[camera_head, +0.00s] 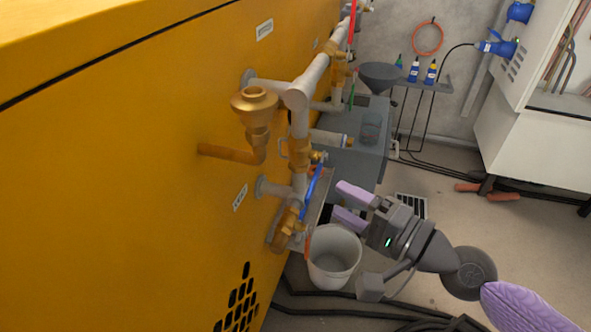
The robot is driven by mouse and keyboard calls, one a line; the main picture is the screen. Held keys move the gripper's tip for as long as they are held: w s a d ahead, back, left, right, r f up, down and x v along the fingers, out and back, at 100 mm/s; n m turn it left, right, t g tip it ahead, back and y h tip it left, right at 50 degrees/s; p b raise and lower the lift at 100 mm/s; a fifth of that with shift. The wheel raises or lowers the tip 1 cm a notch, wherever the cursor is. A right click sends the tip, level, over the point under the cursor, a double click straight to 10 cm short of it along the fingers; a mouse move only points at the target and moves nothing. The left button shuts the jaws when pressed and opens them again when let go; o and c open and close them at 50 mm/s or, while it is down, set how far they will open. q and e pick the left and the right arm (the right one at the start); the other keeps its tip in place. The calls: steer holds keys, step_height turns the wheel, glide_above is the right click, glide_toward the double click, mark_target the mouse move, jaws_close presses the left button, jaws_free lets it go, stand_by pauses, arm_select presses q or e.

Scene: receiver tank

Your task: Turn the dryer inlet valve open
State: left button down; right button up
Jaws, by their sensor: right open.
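A blue valve lever (311,193) slants along the lower part of the grey and brass pipework, on the side of the yellow cabinet. A brass valve body (284,229) sits at its lower end. Which valve is the dryer inlet cannot be read from the labels. My right gripper (345,203) is open and empty, its two lilac fingers pointing left toward the blue lever. A gap shows between the fingertips and the lever. My left gripper is not in view.
A white bucket (333,258) stands on the floor below my right gripper. Dark hoses (340,307) lie on the floor. A white cabinet (530,130) stands at right; floor between is mostly clear.

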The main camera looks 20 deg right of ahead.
mark_target(315, 187)
steer(key=p+x, duration=0.2)
steer(key=x, duration=0.5)
steer(key=shift+w+a+r, duration=0.1)
steer(key=shift+w+a, duration=0.3)
steer(key=shift+w, duration=0.05)
steer(key=c, duration=0.7)
jaws_close()
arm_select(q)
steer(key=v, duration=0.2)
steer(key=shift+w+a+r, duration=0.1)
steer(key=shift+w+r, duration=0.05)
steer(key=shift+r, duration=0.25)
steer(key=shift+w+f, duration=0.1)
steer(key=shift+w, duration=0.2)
